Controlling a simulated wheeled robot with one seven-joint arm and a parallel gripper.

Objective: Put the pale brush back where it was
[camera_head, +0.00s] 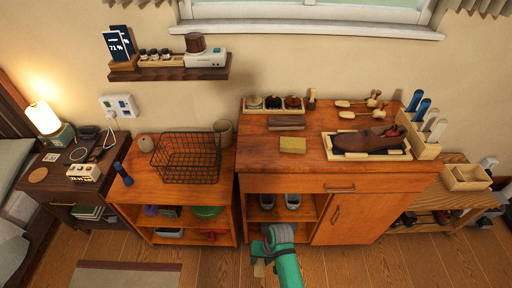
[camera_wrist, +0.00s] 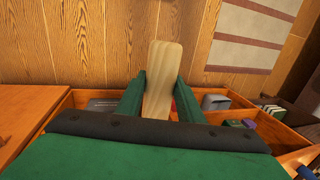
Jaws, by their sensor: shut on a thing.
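My gripper (camera_head: 264,254) is low in front of the wooden dresser (camera_head: 270,165), above the floor. It is shut on the pale brush (camera_wrist: 160,85), with a green finger on each side of it in the wrist view. The brush shows there as a flat, light wooden piece with rounded corners, and a small pale part of it shows in the head view (camera_head: 259,269). No bristles can be made out. On the dresser top, several pale-handled brushes (camera_head: 360,103) lie at the back, and a brown brush (camera_head: 287,121) lies near a yellowish block (camera_head: 292,145).
A dark shoe (camera_head: 365,139) lies in a tray on the dresser, beside a holder (camera_head: 425,148) with blue and pale upright handles. A wire basket (camera_head: 187,160) stands on the low shelf unit (camera_head: 133,205) at left. The dresser top's front left is clear.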

